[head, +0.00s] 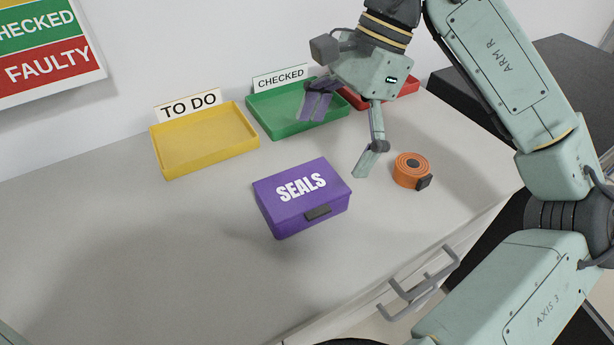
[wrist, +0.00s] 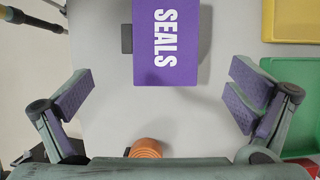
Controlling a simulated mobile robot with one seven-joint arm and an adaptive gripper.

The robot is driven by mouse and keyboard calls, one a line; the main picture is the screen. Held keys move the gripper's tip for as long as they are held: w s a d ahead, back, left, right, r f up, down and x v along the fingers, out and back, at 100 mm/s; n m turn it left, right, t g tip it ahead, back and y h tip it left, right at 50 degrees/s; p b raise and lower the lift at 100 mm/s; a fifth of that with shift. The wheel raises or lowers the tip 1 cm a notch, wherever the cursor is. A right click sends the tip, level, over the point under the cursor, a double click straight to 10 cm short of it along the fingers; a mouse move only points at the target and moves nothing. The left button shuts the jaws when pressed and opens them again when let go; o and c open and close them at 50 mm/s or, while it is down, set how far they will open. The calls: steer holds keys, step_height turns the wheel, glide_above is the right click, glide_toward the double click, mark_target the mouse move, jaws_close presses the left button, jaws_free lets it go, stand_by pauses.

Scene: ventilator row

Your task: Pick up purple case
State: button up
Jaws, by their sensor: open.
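The purple case (head: 301,196) lies closed on the grey counter, with "SEALS" in white on its lid and a dark latch on its front side. In the wrist view the purple case (wrist: 167,62) shows at the top centre, ahead of the fingers, and its upper end is cut off by the frame. My gripper (head: 342,138) is open and empty, above the counter behind and to the right of the case.
The yellow "TO DO" tray (head: 165,172), green "CHECKED" tray (head: 262,128) and a red tray (head: 411,88) stand along the wall. The counter left of the case is clear.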

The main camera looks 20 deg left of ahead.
mark_target(306, 189)
steer(key=x, duration=0.5)
steer(key=shift+s+r, duration=0.1)
steer(key=shift+s, duration=0.05)
steer(key=shift+p+x, duration=0.75)
steer(key=shift+x, duration=2.05)
steer(key=shift+s+a, duration=0.1)
steer(key=shift+a, duration=0.1)
steer(key=c, duration=1.6)
steer(key=shift+o, duration=0.2)
steer(key=shift+r, duration=0.2)
